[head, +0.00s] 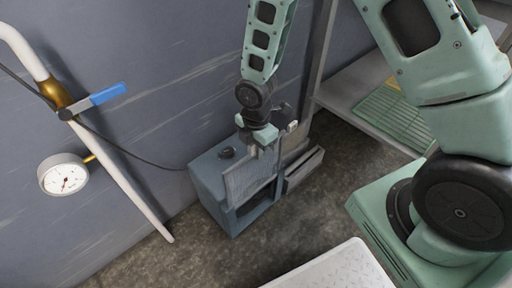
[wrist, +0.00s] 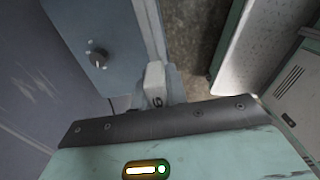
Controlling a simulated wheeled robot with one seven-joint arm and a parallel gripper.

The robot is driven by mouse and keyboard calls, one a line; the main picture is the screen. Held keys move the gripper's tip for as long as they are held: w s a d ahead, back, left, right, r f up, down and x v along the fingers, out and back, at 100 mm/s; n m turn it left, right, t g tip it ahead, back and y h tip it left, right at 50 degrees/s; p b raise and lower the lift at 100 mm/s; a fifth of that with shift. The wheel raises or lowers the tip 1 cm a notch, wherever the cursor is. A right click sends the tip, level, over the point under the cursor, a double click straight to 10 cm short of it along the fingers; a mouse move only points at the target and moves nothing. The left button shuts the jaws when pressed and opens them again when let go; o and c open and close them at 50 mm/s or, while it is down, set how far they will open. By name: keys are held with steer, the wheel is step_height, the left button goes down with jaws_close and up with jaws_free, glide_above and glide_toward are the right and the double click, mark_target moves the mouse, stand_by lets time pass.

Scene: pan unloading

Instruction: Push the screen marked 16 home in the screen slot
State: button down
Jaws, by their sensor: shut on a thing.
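The screen (head: 246,182) is a grey mesh panel that stands upright in the head view, in front of the blue-grey box. My gripper (head: 263,150) is at its top edge and shut on it. In the wrist view my gripper (wrist: 157,88) shows only in part beyond my wrist housing, with a pale block and a dark mark there; I cannot read 16 for sure. The screen slot is not clearly seen, and I cannot tell how far the screen sits in it.
A pipe with a blue-handled valve (head: 107,94) and gauge (head: 64,175) is left. A white plate (head: 335,270) lies in front.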

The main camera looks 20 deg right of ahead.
mark_target(256, 170)
steer(key=shift+f+b, duration=3.35)
steer(key=shift+f, duration=2)
stand_by(2.7)
